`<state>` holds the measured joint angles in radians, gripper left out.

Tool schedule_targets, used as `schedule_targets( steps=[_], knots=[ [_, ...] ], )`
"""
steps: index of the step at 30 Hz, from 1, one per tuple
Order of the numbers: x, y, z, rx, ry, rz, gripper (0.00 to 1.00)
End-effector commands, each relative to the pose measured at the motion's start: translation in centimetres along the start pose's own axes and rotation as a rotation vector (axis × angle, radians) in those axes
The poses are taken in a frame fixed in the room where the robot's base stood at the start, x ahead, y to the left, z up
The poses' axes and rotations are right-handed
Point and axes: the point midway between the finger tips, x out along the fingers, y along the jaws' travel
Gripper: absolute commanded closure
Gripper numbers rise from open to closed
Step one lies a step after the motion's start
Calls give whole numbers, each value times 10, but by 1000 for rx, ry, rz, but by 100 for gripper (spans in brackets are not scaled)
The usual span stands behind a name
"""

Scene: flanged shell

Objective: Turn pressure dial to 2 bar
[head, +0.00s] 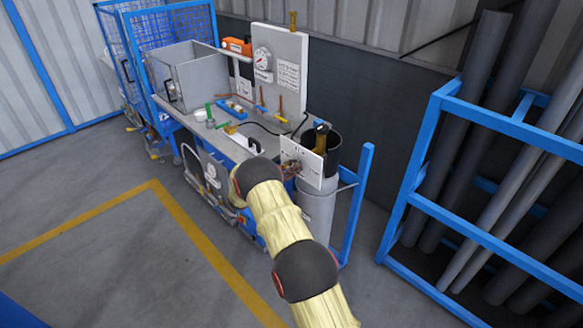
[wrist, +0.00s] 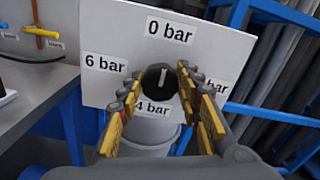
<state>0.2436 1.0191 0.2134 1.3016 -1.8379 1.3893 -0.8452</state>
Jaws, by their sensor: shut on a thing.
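The pressure dial (wrist: 153,82) is a round black knob with a pale, nearly upright mark on its face. It sits on a white panel (wrist: 108,30), which also shows in the head view (head: 312,173). The panel reads "0 bar" above the dial, "6 bar" to its left and "4 bar" below. The label on the right is partly hidden by a finger, and only "bar" shows. My gripper (wrist: 159,80) has its two yellow-and-dark fingers on either side of the knob, shut on it. The head view does not show the dial clearly.
A workbench (head: 222,143) with a grey box (head: 195,78) and a gauge board (head: 280,55) stands left of the panel. A dark bucket (head: 333,150) is behind it. A blue pipe rack (head: 440,215) stands to the right. The floor in front is open.

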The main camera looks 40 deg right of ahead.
Motion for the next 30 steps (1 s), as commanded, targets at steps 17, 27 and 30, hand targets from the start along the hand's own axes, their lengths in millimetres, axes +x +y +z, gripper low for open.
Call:
schedule_targets(
  steps=[17, 27, 30],
  knots=[
    [0, 1, -1, 64, 0, 1, 91],
    [0, 0, -3, 319, -1, 1, 91],
    [0, 0, -3, 415, -1, 1, 91]
  ],
)
